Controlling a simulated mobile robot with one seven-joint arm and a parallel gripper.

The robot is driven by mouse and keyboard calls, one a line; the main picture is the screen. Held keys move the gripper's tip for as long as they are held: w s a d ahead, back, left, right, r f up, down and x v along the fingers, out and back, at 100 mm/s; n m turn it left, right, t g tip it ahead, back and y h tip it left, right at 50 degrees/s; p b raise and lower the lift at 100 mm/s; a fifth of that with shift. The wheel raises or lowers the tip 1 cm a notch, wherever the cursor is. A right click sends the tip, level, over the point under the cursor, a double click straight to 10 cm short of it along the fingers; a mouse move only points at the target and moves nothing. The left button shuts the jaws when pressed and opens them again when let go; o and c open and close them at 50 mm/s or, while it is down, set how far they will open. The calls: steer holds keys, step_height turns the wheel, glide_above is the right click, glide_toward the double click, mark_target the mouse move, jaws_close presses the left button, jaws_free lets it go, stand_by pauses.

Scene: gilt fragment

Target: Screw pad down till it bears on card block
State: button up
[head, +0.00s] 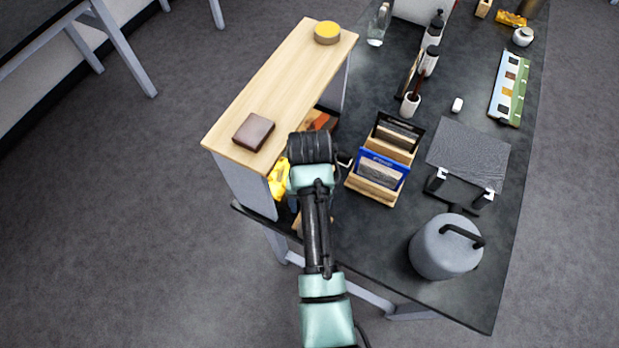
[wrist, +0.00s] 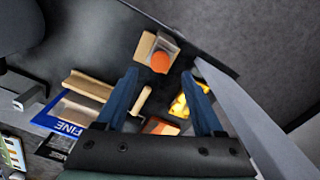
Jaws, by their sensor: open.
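In the wrist view an orange round piece (wrist: 160,62) sits at a small grey fixture (wrist: 166,46), beside a tan block (wrist: 144,46). I cannot tell for sure which is the pad and which the card block, or whether they touch. My gripper (wrist: 159,74) is open, its two blue fingers apart and pointing toward the orange piece, with nothing held between them. The fingertips appear short of it. In the head view my arm's dark wrist covers the gripper and most of this spot under the shelf.
A wooden-topped shelf (head: 275,90) stands close at left, carrying a brown box (head: 254,131) and a yellow-lidded tin (head: 327,32). A yellow object (wrist: 180,106) lies near the right finger. A sandpaper rack (head: 378,182) and grey canister (head: 440,250) stand right of my arm.

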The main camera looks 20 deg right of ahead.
steer(key=shift+f, duration=2.5)
steer(key=shift+c, duration=0.2)
jaws_close()
